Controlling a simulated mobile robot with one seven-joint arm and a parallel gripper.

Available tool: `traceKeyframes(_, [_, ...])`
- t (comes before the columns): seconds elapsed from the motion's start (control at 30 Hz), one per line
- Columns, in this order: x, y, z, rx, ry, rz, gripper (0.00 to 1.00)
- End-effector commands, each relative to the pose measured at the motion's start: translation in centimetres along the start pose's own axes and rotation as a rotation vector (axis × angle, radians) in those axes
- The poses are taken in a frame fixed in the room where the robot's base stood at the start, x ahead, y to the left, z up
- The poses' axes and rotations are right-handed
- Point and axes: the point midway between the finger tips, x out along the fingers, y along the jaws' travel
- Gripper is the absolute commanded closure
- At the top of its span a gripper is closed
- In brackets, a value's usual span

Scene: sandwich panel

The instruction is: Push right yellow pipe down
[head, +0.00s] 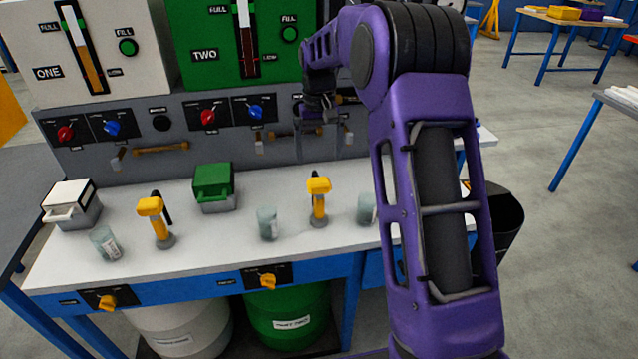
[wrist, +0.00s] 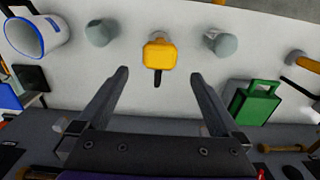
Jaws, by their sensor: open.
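The right yellow pipe (head: 318,186) stands upright on a grey base on the white bench top, with a dark handle on it. In the wrist view the right yellow pipe (wrist: 160,56) lies ahead of and between my fingertips, apart from them. My gripper (head: 317,156) is open and empty, above and behind the pipe, near the grey panel. It also shows in the wrist view (wrist: 159,75) with its two fingers wide apart. The left yellow pipe (head: 151,208) stands farther left on the bench.
Translucent cups (head: 268,224) (head: 367,209) flank the right pipe. A green box (head: 213,187) stands to its left and a white-lidded box (head: 71,204) at far left. A blue-rimmed white container (wrist: 30,38) shows in the wrist view. My arm hides the bench's right part.

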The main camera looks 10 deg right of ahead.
Motion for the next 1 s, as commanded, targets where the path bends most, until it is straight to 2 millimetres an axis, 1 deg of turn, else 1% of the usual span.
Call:
traceKeyframes(0.03, [1.5, 0.0, 0.1, 0.000, -0.005, 0.000, 0.00])
traceKeyframes(0.2, [4.9, 0.0, 0.1, 0.001, -0.004, 0.001, 0.00])
traceKeyframes(0.3, [6.5, 0.0, 0.1, 0.001, -0.003, 0.001, 0.00])
traceKeyframes(0.4, [7.6, 0.0, 0.0, 0.001, -0.002, 0.001, 0.00])
traceKeyframes(0.57, [8.5, 0.0, 0.0, 0.001, 0.000, 0.001, 0.00])
traceKeyframes(0.83, [8.6, 0.0, 0.0, 0.001, 0.000, 0.001, 0.00])
traceKeyframes(0.87, [8.6, 0.0, 0.0, 0.001, 0.000, 0.001, 0.04])
traceKeyframes(1.0, [8.6, 0.0, 0.0, 0.001, 0.000, 0.001, 0.29])
